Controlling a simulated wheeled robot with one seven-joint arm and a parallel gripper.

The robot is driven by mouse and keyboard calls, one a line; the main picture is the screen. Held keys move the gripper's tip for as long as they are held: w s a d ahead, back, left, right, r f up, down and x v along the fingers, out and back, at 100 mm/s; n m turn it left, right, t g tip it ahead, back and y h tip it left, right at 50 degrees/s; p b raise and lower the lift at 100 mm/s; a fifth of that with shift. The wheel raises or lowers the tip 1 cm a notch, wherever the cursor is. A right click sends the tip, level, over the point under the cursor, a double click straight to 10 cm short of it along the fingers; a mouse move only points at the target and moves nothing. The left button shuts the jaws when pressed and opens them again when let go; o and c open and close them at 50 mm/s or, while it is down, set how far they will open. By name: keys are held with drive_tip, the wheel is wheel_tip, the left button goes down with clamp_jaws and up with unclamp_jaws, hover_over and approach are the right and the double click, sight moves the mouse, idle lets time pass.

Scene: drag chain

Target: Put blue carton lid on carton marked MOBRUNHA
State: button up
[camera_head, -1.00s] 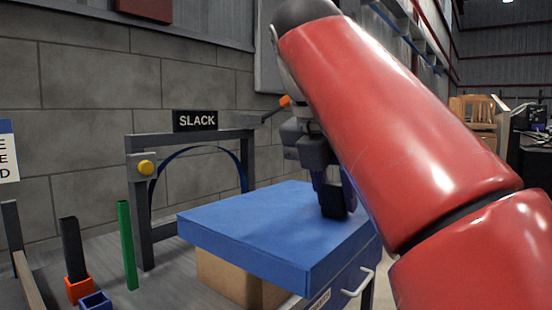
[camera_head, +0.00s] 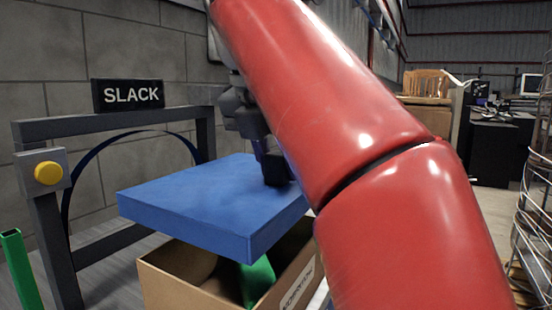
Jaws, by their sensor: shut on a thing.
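The blue carton lid (camera_head: 195,200) is in my gripper (camera_head: 274,172), which is shut on its right-hand part. The fingertips are partly hidden behind my red arm. Below the lid stands an open brown carton (camera_head: 185,288) with a green thing (camera_head: 257,280) inside. The lid hangs over the carton's back and left part, with a gap showing at the front right. A pale label (camera_head: 299,290) with dark lettering is on the carton's right side, partly cut off and hard to read.
A grey frame with a SLACK sign (camera_head: 128,95), a yellow button (camera_head: 48,173) and a dark curved strip stands behind and left. A green post (camera_head: 20,270) is at far left. A wire rack (camera_head: 535,215) stands at far right.

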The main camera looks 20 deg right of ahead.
sight(275, 186)
drive_tip(key=shift+f+b, duration=1.95)
drive_tip(key=shift+f, duration=0.9)
drive_tip(key=shift+p, duration=0.95)
drive_tip(key=shift+f+b, duration=1.35)
drive_tip(key=shift+f, duration=0.8)
drive_tip(key=o, duration=1.1)
drive_tip(key=shift+r, duration=0.1)
drive_tip(key=shift+r, duration=0.1)
